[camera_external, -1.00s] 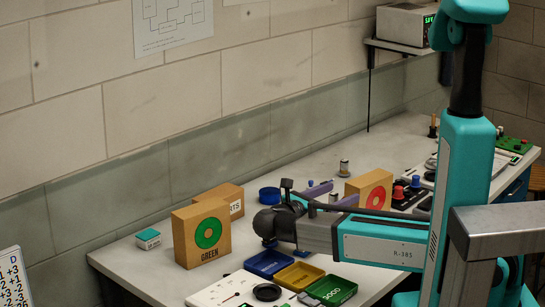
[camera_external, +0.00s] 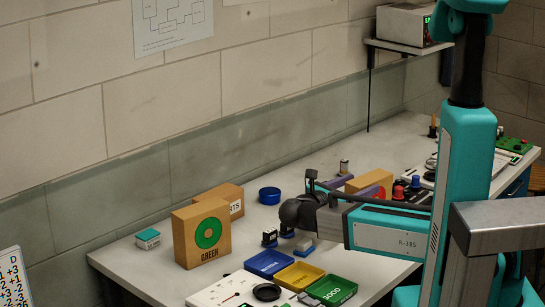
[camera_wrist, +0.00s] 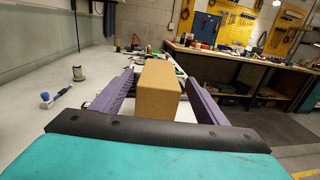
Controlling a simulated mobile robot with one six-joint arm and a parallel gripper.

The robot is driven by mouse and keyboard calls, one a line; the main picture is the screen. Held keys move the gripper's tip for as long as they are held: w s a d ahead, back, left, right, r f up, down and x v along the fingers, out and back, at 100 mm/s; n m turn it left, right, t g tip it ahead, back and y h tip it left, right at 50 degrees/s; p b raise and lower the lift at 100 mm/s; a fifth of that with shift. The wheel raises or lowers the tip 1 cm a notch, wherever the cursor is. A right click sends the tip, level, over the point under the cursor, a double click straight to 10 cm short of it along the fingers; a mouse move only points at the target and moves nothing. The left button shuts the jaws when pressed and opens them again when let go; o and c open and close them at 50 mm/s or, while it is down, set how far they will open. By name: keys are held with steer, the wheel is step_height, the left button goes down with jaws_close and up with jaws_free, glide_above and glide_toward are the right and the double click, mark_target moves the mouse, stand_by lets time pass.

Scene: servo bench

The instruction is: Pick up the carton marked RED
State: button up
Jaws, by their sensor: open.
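The carton marked RED (camera_external: 370,179) is a tan box with a red disc on its front, upright on the bench in the external view. My gripper and its near finger hide much of its front. In the wrist view the plain tan side of the carton (camera_wrist: 158,92) stands between the two purple fingers of my gripper (camera_wrist: 156,76). The fingers are open, one on each side of it. I cannot tell whether either finger touches it. In the external view my gripper (camera_external: 362,185) points right at the carton.
A carton marked GREEN (camera_external: 196,245) and another tan box (camera_external: 222,194) stand at the left. Blue (camera_external: 270,272), yellow (camera_external: 299,284) and green (camera_external: 331,298) trays lie in front.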

mark_target(370, 177)
steer(key=shift+w+d, duration=0.1)
stand_by(0.3)
steer(key=shift+p+x, duration=1.05)
steer(key=shift+x, duration=1.5)
steer(key=shift+w, duration=0.1)
jaws_close()
